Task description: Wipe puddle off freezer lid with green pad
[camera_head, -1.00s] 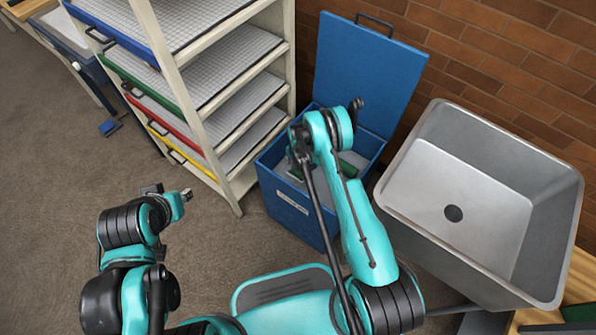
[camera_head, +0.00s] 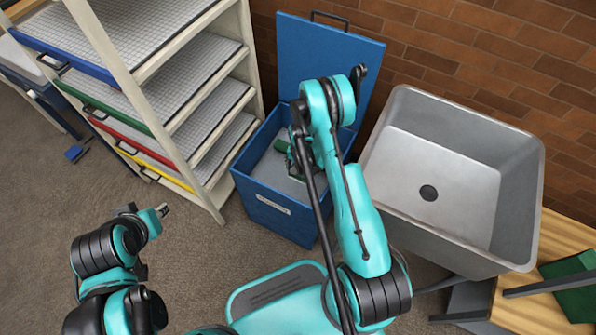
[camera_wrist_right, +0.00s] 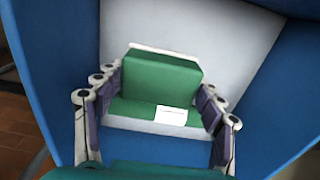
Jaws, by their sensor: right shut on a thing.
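The blue chest (camera_head: 255,205) stands open, its blue lid (camera_head: 310,55) tilted up at the back. I see no puddle on the visible lid face. My right gripper (camera_wrist_right: 160,100) is down inside the chest, its fingers on both sides of a green block (camera_wrist_right: 155,72) with a white edge and a white label (camera_wrist_right: 172,115). It is shut on this block, above a pale floor. In the head view my right arm hides most of the block. Another green piece (camera_head: 572,292) lies at the right edge, partly cut off. My left gripper (camera_head: 160,210) hangs over bare floor; its opening is unclear.
A shelf rack (camera_head: 205,190) with several coloured-edge trays stands left of the chest. A grey sink (camera_head: 385,215) is close on the right, beside a wooden table (camera_head: 570,240). A brick wall (camera_head: 430,45) closes the back. Floor is clear at left front.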

